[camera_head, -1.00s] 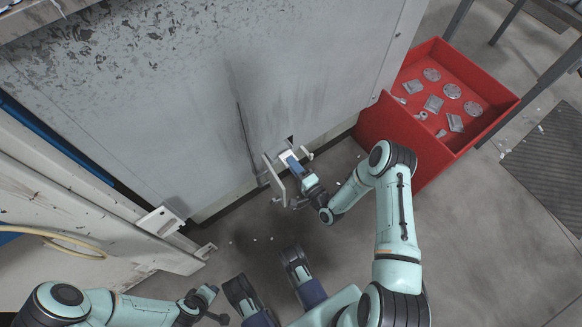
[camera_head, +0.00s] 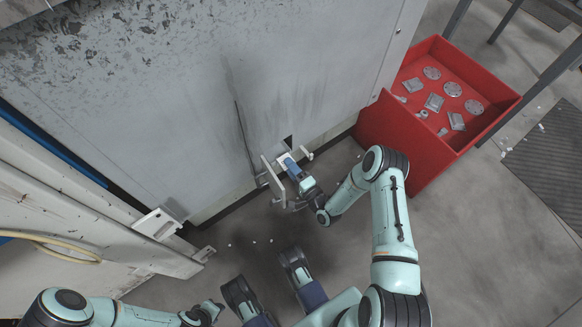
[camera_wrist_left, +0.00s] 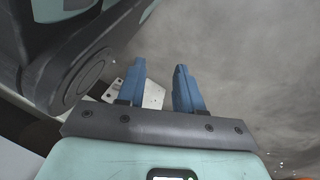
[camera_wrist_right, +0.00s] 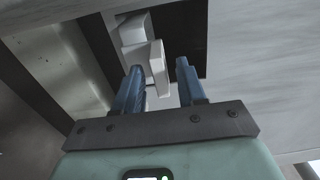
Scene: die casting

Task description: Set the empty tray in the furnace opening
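I cannot make out the empty tray in any view. A large grey machine panel (camera_head: 180,100) fills the upper left of the head view; whether it is the furnace is unclear. My right gripper (camera_head: 287,163) is low against the panel, beside a small pale bracket (camera_head: 274,178).
A red bin (camera_head: 385,125) with several metal castings (camera_head: 433,102) stands right of the panel. A pale frame (camera_head: 95,235) with a yellow hose (camera_head: 60,250) is at the left, with a white bracket (camera_head: 157,223). Concrete floor (camera_head: 490,240) is free at the lower right.

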